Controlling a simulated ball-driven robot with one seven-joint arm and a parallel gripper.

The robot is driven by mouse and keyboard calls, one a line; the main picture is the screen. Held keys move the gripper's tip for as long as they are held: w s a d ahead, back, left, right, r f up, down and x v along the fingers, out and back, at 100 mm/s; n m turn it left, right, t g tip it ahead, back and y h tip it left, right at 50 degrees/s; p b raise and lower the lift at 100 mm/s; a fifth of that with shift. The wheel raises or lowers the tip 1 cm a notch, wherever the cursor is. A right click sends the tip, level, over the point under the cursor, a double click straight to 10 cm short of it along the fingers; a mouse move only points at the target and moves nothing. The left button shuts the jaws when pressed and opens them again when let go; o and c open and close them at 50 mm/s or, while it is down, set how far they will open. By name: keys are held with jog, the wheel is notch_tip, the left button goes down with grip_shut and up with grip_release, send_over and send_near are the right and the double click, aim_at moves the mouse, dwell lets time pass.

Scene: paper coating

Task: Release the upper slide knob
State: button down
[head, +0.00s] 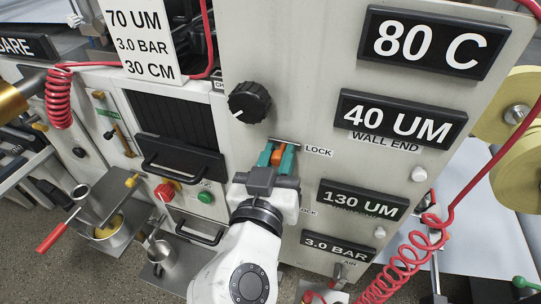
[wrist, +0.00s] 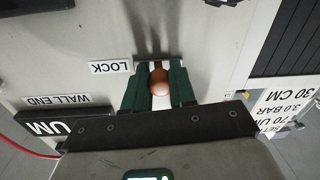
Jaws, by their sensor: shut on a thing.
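The upper slide knob, a small orange-brown rounded knob (head: 277,158), is on the pale machine panel beside the upper LOCK label (head: 319,151). My gripper (head: 276,156) reaches up to it from below, with one green finger on each side. In the wrist view the knob (wrist: 160,82) shows between the two green fingers of my gripper (wrist: 160,88), which is shut on it. The knob sits just by the end of a slot edge (wrist: 156,57). The rest of the slot is hidden behind my gripper.
A black dial (head: 249,102) is above and left of the knob. A second, partly hidden LOCK label (head: 309,212) is lower down. Dark display plates (head: 362,199) are to the right. A coiled red hose (head: 398,262) hangs at lower right. A green button (head: 205,198) is left of my gripper.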

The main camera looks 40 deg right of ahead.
jog(key=shift+s+d, duration=0.15)
jog(key=c, duration=0.9)
grip_release()
jog(key=b+v, duration=0.2)
jog(key=v, duration=0.9)
jog(key=shift+b, duration=0.4)
